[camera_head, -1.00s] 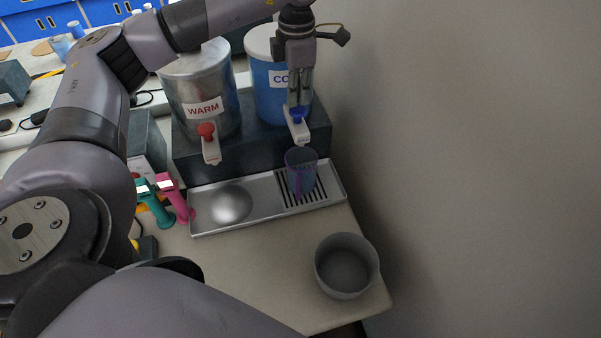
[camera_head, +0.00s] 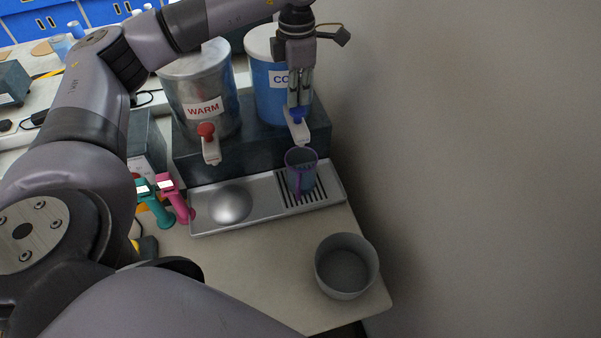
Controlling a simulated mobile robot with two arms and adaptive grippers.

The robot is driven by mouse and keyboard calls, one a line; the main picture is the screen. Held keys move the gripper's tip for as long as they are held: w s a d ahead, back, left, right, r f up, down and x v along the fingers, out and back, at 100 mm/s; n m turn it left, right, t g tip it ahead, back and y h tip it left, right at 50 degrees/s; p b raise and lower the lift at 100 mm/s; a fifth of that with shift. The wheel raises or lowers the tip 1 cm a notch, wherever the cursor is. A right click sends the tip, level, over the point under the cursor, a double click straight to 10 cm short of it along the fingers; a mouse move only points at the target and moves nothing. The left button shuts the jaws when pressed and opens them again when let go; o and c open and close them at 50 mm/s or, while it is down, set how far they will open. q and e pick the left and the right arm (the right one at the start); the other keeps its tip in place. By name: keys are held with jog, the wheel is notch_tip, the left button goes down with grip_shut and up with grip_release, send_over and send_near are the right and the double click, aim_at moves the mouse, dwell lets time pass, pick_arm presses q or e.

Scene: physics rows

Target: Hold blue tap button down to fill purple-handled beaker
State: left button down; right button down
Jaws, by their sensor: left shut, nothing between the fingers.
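The blue tap button (camera_head: 297,117) sits on the white tap at the front of the blue cold tank (camera_head: 266,92). My left gripper (camera_head: 298,104) is shut and empty, pointing down with its fingertips at the top of the button; they look in contact with it. The purple-handled beaker (camera_head: 301,172) stands upright on the slatted part of the metal drip tray (camera_head: 263,209), below the blue tap. Its purple handle faces the front. Its contents look bluish, but the level is hard to tell. My right gripper is not in view.
The steel warm tank (camera_head: 194,85) with a red tap button (camera_head: 206,130) stands to the left. Teal (camera_head: 158,208) and pink (camera_head: 178,204) handled tools are left of the tray. A grey bowl (camera_head: 346,266) is near the front edge. A wall rises at right.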

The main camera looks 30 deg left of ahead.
aim_at(297, 109)
pick_arm(q)
jog(key=shift+f, duration=0.2)
dwell(0.4)
jog(key=shift+f+b, duration=1.05)
jog(key=shift+f, duration=0.25)
dwell(1.1)
dwell(4.3)
notch_tip(297, 109, up, 5)
jog(key=p, duration=0.3)
jog(key=shift+r+p, duration=0.15)
jog(key=shift+p, duration=0.15)
